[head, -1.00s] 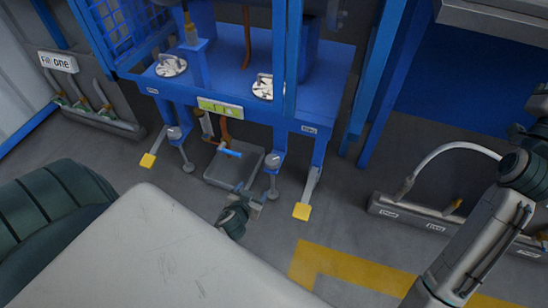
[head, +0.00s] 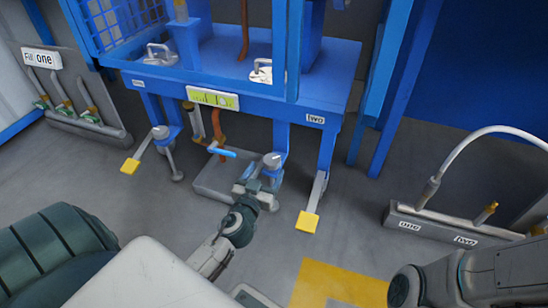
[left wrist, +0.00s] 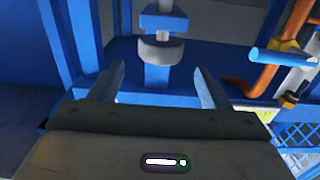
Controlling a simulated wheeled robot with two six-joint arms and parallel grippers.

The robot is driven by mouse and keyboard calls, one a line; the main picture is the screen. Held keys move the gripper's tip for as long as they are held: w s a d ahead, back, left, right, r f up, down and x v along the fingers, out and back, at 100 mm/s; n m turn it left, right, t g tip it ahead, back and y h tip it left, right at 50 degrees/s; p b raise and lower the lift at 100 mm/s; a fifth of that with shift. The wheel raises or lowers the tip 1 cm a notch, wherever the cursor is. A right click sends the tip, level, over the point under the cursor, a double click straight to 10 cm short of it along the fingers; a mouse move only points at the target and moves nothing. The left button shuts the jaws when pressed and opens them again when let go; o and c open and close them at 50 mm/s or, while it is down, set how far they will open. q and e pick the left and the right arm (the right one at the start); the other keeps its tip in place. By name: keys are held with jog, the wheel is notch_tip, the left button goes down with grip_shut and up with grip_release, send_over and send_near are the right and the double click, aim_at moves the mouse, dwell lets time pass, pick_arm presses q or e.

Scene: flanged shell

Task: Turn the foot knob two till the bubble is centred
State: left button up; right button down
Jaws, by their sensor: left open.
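My left gripper (head: 257,180) is open just in front of and below this knob. In the left wrist view a grey knob (left wrist: 160,52) on a blue bracket lies ahead, between and beyond the two fingers (left wrist: 160,85), apart from them. The yellow-green bubble level (head: 212,98) is on the frame's front rail; its bubble is too small to place surely. My right gripper is not in view.
Another foot knob (head: 160,132) is on the left front leg. A blue-handled valve (head: 221,152) on orange pipe stands over a grey tray (head: 212,185), left of my gripper. A yellow-tipped pedal (head: 307,222) stands to the right. Open floor lies in front.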

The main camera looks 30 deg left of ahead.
aim_at(274, 155)
pick_arm(q)
jog(key=x, duration=0.8)
jog(key=c, duration=1)
